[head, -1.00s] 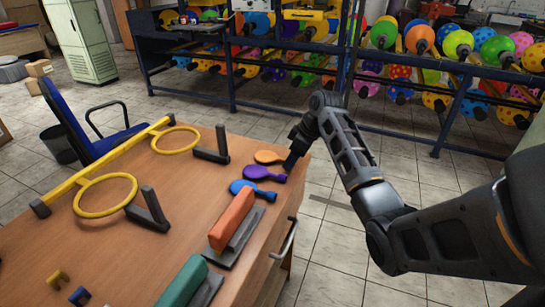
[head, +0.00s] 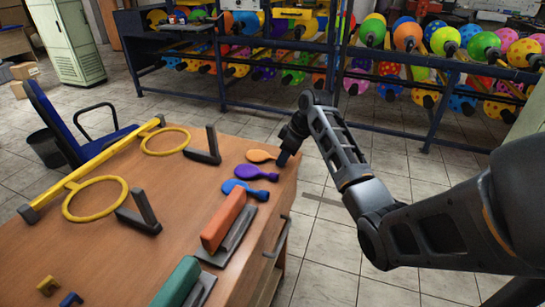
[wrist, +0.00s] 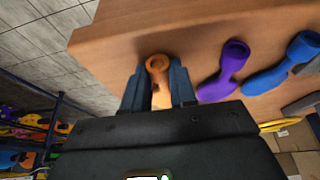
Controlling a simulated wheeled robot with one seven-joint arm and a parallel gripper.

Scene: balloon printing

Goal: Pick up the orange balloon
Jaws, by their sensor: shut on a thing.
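The orange balloon (head: 262,156) lies near the far right corner of the wooden table (head: 120,245). In the wrist view the orange balloon (wrist: 157,72) sits between the two fingers of my gripper (wrist: 158,88), its round ringed end showing past them. My gripper (head: 283,158) is shut on it, down at table height at the table's right edge. The part of the balloon nearest the palm is hidden by the gripper body in the wrist view.
A purple balloon (head: 256,174) and a blue balloon (head: 246,190) lie close beside the orange one. An orange-handled block tool (head: 224,222), a green-handled one (head: 178,282) and a yellow ring frame (head: 95,176) are on the table. Racks of balloons stand behind.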

